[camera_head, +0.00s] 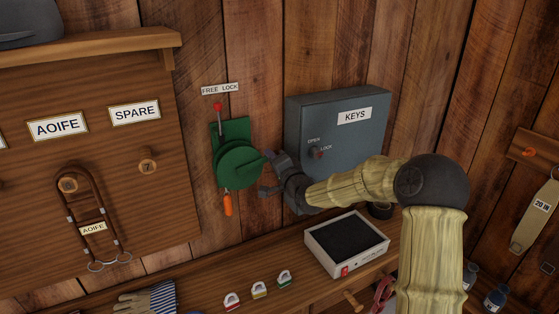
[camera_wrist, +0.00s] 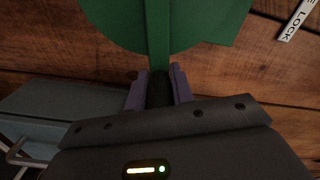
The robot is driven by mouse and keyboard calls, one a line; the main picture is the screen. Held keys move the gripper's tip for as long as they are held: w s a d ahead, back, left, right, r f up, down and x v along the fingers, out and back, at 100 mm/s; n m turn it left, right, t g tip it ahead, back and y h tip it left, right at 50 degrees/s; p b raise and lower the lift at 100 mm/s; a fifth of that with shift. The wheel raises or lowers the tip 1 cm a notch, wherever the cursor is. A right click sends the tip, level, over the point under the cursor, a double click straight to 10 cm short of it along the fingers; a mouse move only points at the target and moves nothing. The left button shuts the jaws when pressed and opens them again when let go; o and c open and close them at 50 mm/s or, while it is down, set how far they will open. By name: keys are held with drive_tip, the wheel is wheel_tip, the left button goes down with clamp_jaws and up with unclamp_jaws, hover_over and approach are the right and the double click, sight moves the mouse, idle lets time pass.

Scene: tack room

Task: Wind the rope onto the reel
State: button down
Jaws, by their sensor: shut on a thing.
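The green reel (camera_head: 238,165) is mounted on the plank wall, with its round face towards the room. A red-knobbed lever (camera_head: 218,107) stands at its top under the FREE LOCK label. An orange piece (camera_head: 228,204) hangs just below the reel; I cannot make out any rope. My gripper (camera_head: 271,172) is at the right edge of the reel. In the wrist view its purple fingers are shut on a dark crank handle (camera_wrist: 159,88) at the end of a green crank arm (camera_wrist: 158,35), which crosses the disc.
A grey KEYS cabinet (camera_head: 355,110) juts from the wall just right of my gripper. A shelf below holds a black-topped box (camera_head: 345,243), several small padlocks (camera_head: 258,289) and gloves (camera_head: 148,301). A wooden board with a hanging bridle piece (camera_head: 88,215) is at left.

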drive_tip(key=shift+d+f, duration=0.1)
drive_tip(key=shift+f, duration=0.7)
drive_tip(key=c, duration=1.2)
unclamp_jaws()
drive_tip(key=shift+r, duration=0.15)
drive_tip(key=shift+s+d+b, duration=0.25)
drive_tip(key=shift+s+b, duration=0.15)
drive_tip(key=shift+s, duration=0.15)
drive_tip(key=b+v, duration=0.2)
drive_tip(key=v, duration=1.4)
drive_tip(key=shift+s, duration=0.15)
